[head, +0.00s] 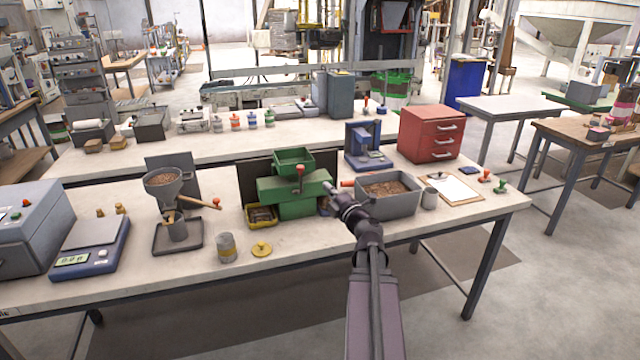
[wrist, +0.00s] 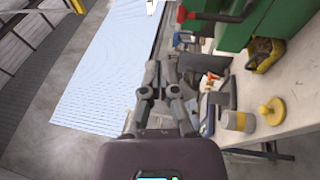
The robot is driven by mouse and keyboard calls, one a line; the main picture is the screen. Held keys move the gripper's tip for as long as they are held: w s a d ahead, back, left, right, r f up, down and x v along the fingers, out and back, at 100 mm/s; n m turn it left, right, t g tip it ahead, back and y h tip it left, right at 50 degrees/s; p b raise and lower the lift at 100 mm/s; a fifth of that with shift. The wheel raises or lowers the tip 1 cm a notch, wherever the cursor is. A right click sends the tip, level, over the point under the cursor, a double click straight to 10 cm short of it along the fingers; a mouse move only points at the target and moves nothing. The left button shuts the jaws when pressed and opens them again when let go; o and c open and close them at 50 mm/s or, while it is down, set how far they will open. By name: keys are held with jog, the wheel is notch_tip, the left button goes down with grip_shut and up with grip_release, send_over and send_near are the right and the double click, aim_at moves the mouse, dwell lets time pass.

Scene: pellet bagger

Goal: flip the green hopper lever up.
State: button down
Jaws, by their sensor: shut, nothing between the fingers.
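The green hopper (head: 295,190) stands on the bench left of my gripper in the head view. My gripper (head: 331,200) is in front of the hopper's right end, apart from the lever. In the wrist view the fingers (wrist: 163,72) are closed together and empty, below and left of the knob.
A grey bin of pellets (head: 388,192) stands close to the right of my gripper. A yellow tray (head: 261,217) sits at the hopper's left foot. A tin (head: 227,248) and a yellow lid (head: 262,250) stand at front left. A grey funnel stand (head: 178,246) is farther left.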

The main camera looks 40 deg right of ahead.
jog(key=shift+s+a, duration=0.1)
jog(key=shift+s, duration=0.6)
jog(key=w+a+f+m+g+h+p, duration=0.2)
jog(key=w+a+f+m+g+h, duration=0.35)
jog(key=a+f+m+g, duration=0.75)
jog(key=s+a+f+m+g+y, duration=0.1)
jog(key=s+a+g+y, duration=0.1)
jog(key=a, duration=0.7)
jog(key=s+a+f+m+g+y+p, duration=0.1)
jog(key=s+a+f+g+y, duration=0.1)
jog(key=s+a, duration=0.3)
jog(key=s+a+f+m+g+y, duration=0.2)
jog(key=s+a+g+y, duration=0.1)
jog(key=a, duration=1)
jog(key=shift+s+a+f+y+p, duration=0.2)
jog(key=shift+f+y+p, duration=0.1)
jog(key=shift+y, duration=0.35)
